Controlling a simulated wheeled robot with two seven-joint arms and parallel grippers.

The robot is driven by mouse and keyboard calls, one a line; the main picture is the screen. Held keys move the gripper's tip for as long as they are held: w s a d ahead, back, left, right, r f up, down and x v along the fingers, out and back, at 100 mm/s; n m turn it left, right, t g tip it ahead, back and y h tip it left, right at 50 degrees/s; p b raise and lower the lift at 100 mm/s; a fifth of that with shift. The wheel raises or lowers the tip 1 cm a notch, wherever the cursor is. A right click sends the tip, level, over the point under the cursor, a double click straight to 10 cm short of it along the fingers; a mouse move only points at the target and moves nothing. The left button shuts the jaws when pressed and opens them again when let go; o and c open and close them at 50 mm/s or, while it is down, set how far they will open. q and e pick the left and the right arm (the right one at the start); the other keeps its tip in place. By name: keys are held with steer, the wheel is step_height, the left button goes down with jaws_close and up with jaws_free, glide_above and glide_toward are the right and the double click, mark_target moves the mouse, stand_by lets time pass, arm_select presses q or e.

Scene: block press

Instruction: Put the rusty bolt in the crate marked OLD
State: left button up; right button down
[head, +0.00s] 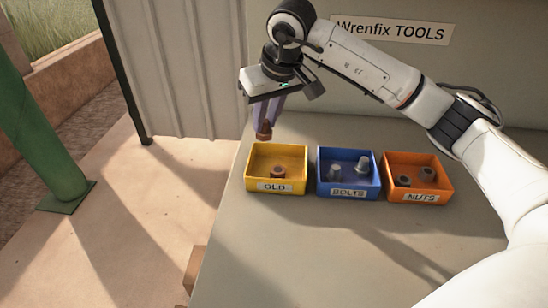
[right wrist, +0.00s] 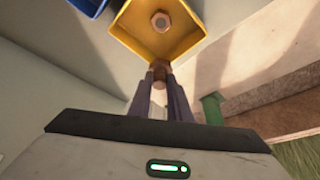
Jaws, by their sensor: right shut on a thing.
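My right gripper (head: 266,118) is shut on the rusty bolt (head: 264,130), a brown bolt held above the back left part of the yellow crate marked OLD (head: 260,187). A rusty nut (head: 278,172) lies inside that crate. In the right wrist view the bolt (right wrist: 160,72) sits between the fingertips, and the yellow crate (right wrist: 190,42) is beyond it with the nut (right wrist: 161,21) inside. The bolt looks clear of the crate. My left gripper is not in view.
A blue crate marked BOLTS (head: 347,192) holds grey bolts. An orange crate marked NUTS (head: 419,198) holds dark nuts. The crates stand in a row on a pale bench (head: 330,250). A wall with a Wrenfix TOOLS sign (head: 390,31) stands behind. A green post (head: 45,140) is at left.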

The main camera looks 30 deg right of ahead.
step_height(320, 180, down, 9)
steer(key=shift+p, duration=0.3)
steer(key=shift+f, duration=0.25)
steer(key=c, duration=1.9)
jaws_free()
steer(key=shift+r, duration=0.15)
steer(key=shift+r, duration=0.3)
steer(key=v, duration=1.1)
steer(key=shift+s+r+b, duration=0.2)
steer(key=shift+r+b, duration=0.1)
